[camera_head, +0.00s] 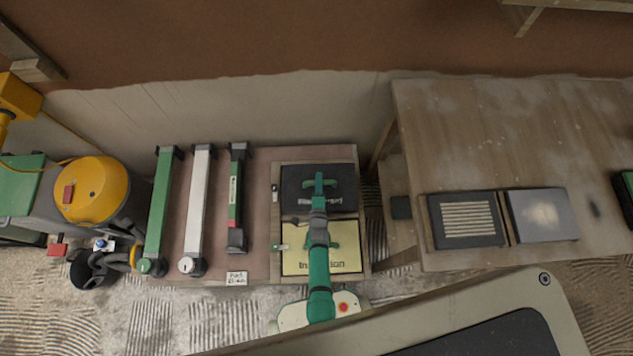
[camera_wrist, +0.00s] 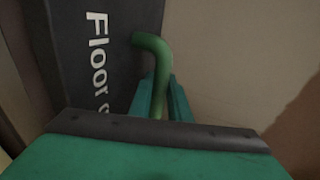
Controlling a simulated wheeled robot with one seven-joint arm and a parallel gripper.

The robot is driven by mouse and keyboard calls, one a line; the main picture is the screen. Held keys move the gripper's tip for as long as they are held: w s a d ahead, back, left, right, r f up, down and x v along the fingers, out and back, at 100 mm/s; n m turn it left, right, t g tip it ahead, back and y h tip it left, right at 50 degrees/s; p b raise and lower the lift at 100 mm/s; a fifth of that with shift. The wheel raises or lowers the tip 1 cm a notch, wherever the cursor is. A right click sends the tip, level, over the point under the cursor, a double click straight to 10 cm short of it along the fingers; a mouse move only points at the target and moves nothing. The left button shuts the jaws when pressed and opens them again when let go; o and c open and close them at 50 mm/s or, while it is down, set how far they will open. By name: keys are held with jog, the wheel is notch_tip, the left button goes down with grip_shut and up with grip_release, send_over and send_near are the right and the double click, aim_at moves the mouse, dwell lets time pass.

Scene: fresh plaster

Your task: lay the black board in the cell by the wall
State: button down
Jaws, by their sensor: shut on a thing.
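The black board (camera_head: 296,181), with white lettering, lies flat over the cell nearest the wall in the wooden tray (camera_head: 365,240). In the wrist view the board (camera_wrist: 105,50) shows the word "Floor". My gripper (camera_head: 319,186) is above the board, shut on its green handle (camera_wrist: 150,48). I cannot tell whether the board rests on the cell floor or hangs just above it. A yellow board (camera_head: 293,262) marked "Insulation" lies in the near cell, partly hidden by my arm.
Left of the tray, a green level (camera_head: 160,205), a white one (camera_head: 197,205) and a shorter dark tool (camera_head: 236,195) lie on the same bench. A yellow-topped vacuum (camera_head: 95,190) stands left.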

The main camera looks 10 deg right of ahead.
jog(key=shift+w+f, duration=0.45)
jog(key=shift+a+f, duration=0.15)
jog(key=shift+f, duration=1.2)
jog(key=c, duration=1.7)
grip_release()
jog(key=shift+f, duration=0.15)
jog(key=shift+o, duration=0.2)
jog(key=shift+s, duration=0.15)
